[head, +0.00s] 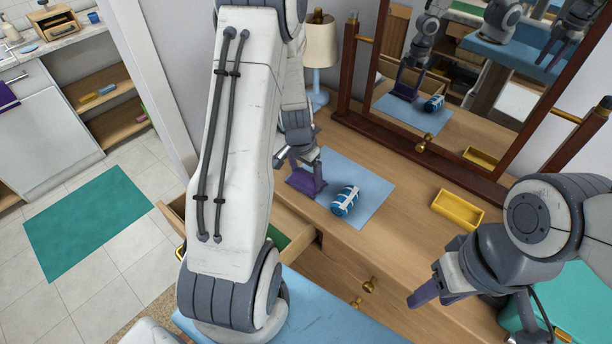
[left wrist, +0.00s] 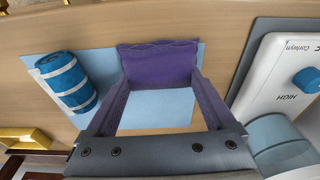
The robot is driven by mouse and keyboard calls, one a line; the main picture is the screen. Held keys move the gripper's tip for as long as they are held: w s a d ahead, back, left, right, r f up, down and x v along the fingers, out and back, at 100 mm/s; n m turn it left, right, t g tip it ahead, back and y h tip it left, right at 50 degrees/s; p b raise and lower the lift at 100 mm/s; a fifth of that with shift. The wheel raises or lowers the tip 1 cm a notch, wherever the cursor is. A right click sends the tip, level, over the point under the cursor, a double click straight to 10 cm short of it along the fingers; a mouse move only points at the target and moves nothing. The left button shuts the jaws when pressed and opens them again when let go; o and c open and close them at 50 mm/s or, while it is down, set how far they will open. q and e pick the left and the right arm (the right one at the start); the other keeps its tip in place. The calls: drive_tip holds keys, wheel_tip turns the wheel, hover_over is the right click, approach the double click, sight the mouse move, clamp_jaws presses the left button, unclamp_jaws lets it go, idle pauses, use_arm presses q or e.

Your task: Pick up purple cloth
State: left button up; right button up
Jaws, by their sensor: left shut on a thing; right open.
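The purple cloth (left wrist: 157,62) is a small folded piece over the far edge of the light blue mat (left wrist: 170,108). In the left wrist view it spans the space between the fingertips of my left gripper (left wrist: 160,82), which is shut on it, one purple finger at each side. In the head view the cloth (head: 309,181) shows at the left part of the mat (head: 363,178), under my left gripper (head: 302,170), partly hidden by it. I cannot tell whether it is clear of the mat. My right gripper (head: 447,294) is open and empty at the lower right.
A blue and white striped roll (head: 345,201) lies on the mat, close to the cloth. A yellow tray (head: 458,209), a lamp (head: 319,55) and a framed mirror (head: 400,130) stand on the dresser. A drawer (head: 292,240) is open below. A white appliance (left wrist: 275,80) shows in the left wrist view.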

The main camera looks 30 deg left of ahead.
sight(310, 174)
use_arm(q)
drive_tip(key=r, duration=0.4)
drive_tip(key=shift+d+r, duration=0.2)
drive_tip(key=shift+d, duration=0.15)
drive_tip(key=d+r+b, duration=0.1)
drive_tip(key=d+r, duration=0.5)
drive_tip(key=d, duration=0.5)
drive_tip(key=shift+w+r, duration=0.2)
drive_tip(key=shift+r, duration=0.05)
